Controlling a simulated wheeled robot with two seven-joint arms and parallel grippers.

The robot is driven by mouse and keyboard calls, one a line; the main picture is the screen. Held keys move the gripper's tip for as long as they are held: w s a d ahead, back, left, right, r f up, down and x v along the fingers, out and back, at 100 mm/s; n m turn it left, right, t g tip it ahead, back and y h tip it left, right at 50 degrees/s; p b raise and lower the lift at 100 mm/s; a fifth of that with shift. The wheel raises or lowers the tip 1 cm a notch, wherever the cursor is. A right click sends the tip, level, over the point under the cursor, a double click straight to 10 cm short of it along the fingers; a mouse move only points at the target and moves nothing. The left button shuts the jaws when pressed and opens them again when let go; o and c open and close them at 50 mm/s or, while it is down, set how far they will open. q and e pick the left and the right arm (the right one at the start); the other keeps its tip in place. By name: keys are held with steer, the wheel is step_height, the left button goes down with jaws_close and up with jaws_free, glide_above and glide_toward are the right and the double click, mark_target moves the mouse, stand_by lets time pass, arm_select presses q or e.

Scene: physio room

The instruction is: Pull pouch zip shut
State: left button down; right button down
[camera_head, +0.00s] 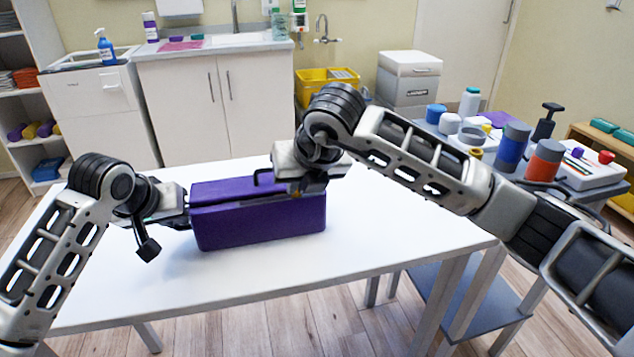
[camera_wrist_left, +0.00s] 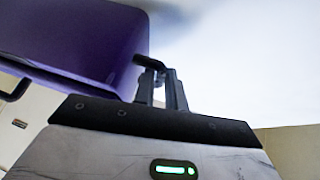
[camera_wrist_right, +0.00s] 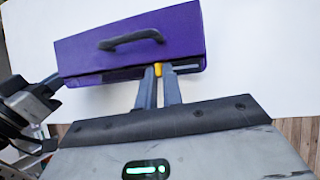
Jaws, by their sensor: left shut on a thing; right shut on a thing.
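The purple pouch (camera_head: 262,225) stands on the white table. A dark zip line runs along its upper part, and a black handle (camera_wrist_right: 130,38) shows on it in the right wrist view. My left gripper (camera_head: 188,206) is at the pouch's left end; in the left wrist view its fingers (camera_wrist_left: 160,88) are shut on a dark end tab (camera_wrist_left: 148,62). My right gripper (camera_head: 298,192) is above the pouch's right part; its fingers (camera_wrist_right: 158,85) are shut on the yellow zip pull (camera_wrist_right: 158,69). A dark strip shows right of the pull. My right gripper hides part of the zip in the head view.
The white table (camera_head: 400,245) is clear around the pouch. At the right, a grey cart holds bottles, jars and rollers (camera_head: 512,146). A sink counter (camera_head: 215,50) and a yellow crate (camera_head: 312,88) are behind.

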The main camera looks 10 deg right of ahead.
arm_select(q)
steer(key=shift+s+d+f, duration=0.15)
steer(key=shift+f, duration=0.05)
arm_select(e)
steer(key=a, duration=0.9)
steer(key=c, duration=1.4)
jaws_free()
steer(key=shift+o, duration=0.2)
arm_select(q)
steer(key=shift+a, duration=0.2)
arm_select(e)
step_height(320, 180, up, 8)
stand_by(0.3)
